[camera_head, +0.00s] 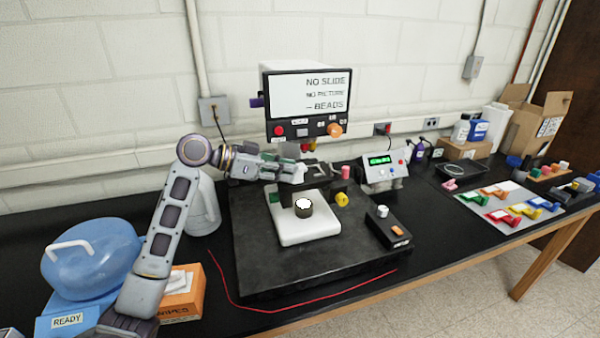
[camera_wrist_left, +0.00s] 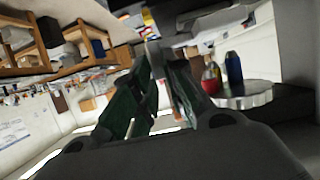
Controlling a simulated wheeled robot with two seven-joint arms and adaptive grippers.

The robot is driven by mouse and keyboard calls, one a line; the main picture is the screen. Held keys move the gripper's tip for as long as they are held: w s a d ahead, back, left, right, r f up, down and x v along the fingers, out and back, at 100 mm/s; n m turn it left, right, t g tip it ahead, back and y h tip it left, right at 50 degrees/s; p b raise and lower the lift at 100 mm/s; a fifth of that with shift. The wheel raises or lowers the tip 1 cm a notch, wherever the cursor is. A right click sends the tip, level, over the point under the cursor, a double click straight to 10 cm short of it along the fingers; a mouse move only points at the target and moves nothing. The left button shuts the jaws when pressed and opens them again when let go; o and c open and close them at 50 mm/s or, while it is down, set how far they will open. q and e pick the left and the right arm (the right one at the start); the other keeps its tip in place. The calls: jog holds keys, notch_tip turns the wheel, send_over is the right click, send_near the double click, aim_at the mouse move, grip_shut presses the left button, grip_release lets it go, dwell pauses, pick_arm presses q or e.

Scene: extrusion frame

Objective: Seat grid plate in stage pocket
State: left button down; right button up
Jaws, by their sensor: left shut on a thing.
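A microscope-like stand with a white base (camera_head: 308,228) stands on a dark mat, and its dark stage (camera_head: 320,171) sits above the base. My left gripper (camera_head: 302,174) reaches in from the left at the stage's height. In the left wrist view its green fingers (camera_wrist_left: 152,62) come together on a thin grey piece (camera_wrist_left: 152,50), which looks like the grid plate but shows too small to be sure. The stage pocket cannot be made out; the fingers and stage parts cover that area. My right gripper is not in view.
A red wire (camera_head: 300,308) crosses the front.

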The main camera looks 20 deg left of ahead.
aim_at(300, 168)
pick_arm(q)
jog(key=w+d, duration=0.1)
jog(key=w+d+p, duration=0.1)
jog(key=d, duration=0.1)
jog(key=shift+w+d+r, duration=0.1)
jog(key=shift+w+d, duration=0.05)
jog(key=shift+d, duration=0.05)
jog(key=shift+f, duration=0.85)
jog(key=shift+f, duration=0.1)
jog(key=c, duration=1.5)
grip_release()
jog(key=shift+o, duration=0.2)
